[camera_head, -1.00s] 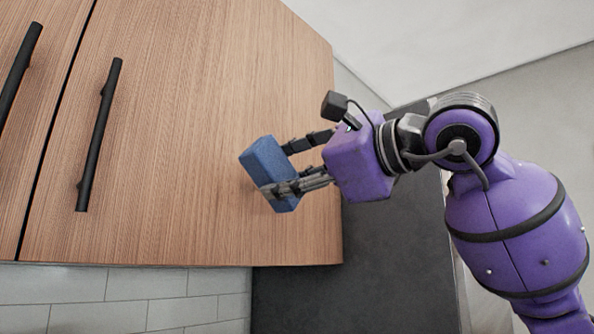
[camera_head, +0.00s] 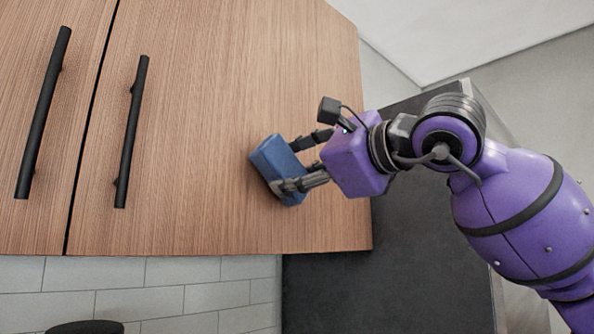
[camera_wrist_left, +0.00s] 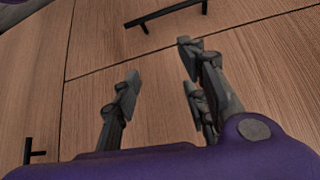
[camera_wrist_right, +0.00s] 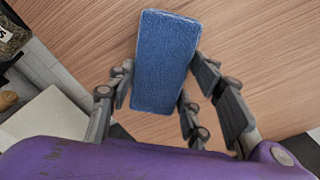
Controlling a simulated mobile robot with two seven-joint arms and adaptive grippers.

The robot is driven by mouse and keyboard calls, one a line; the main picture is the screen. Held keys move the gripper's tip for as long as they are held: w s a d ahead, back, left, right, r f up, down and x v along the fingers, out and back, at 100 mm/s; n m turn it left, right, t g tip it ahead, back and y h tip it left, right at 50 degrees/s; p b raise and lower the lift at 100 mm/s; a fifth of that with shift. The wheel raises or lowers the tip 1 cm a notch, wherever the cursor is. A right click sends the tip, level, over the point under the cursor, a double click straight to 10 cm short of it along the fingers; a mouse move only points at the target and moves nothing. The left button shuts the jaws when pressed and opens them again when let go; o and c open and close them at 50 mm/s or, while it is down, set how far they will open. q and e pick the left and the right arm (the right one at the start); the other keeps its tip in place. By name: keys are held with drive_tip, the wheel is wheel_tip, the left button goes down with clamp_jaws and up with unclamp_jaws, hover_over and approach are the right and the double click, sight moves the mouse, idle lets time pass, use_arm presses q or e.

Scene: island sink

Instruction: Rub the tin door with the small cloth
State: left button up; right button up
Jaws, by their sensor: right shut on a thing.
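The blue cloth (camera_head: 277,168) looks like a thick block and is held in my right gripper (camera_head: 297,166) in front of the right wooden cabinet door (camera_head: 215,80). The gripper is shut on it. Its upper left end is at or close to the door face; I cannot tell whether it touches. In the right wrist view the cloth (camera_wrist_right: 165,62) stands between the fingers. My left gripper (camera_wrist_left: 160,88) shows only in its own wrist view, open and empty, facing wooden doors.
Two black bar handles, the left one (camera_head: 43,112) and the right one (camera_head: 131,131), stand out from the doors. A dark panel (camera_head: 335,290) is below and right of the cabinet. White wall tiles (camera_head: 165,300) lie underneath. A dark rounded thing (camera_head: 85,327) shows at the bottom edge.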

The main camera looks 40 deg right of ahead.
use_arm(q)
drive_tip(key=shift+w+r, duration=0.15)
drive_tip(key=shift+r, duration=0.05)
use_arm(e)
drive_tip(key=shift+w, duration=0.15)
use_arm(q)
drive_tip(key=shift+w+r+p, duration=0.25)
drive_tip(key=shift+r+p, duration=0.25)
drive_tip(key=shift+p, duration=0.05)
use_arm(e)
drive_tip(key=shift+w+a, duration=0.1)
drive_tip(key=shift+w, duration=0.8)
